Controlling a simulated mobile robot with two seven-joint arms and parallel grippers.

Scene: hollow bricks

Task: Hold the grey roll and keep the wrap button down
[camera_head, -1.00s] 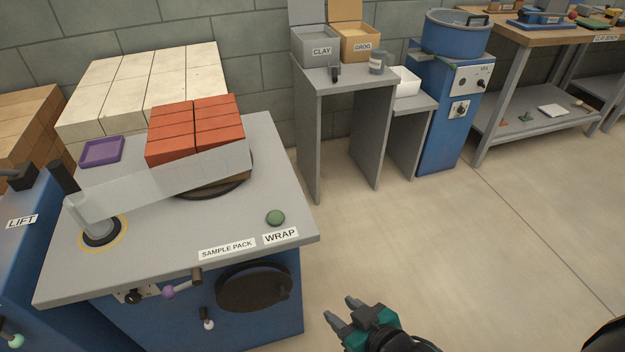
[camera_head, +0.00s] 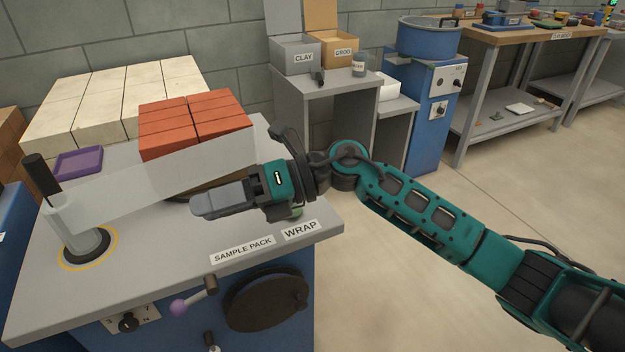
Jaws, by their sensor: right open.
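The grey roll (camera_head: 85,243) stands upright at the table's left, with a black grip (camera_head: 41,174) on top. A translucent film (camera_head: 120,188) runs from it to a stack of red bricks (camera_head: 192,122). My right gripper (camera_head: 205,203) is open and empty above the table, pointing left toward the roll but well apart from it. Its body hides most of the green wrap button; a sliver of the button (camera_head: 297,212) shows just behind the WRAP label (camera_head: 301,230). My left gripper is out of view.
A purple tray (camera_head: 79,163) lies at the table's back left, beside pale blocks (camera_head: 110,98). Below the table's front edge are a dark handwheel (camera_head: 266,298) and a purple-knobbed lever (camera_head: 190,303). The tabletop between gripper and roll is clear.

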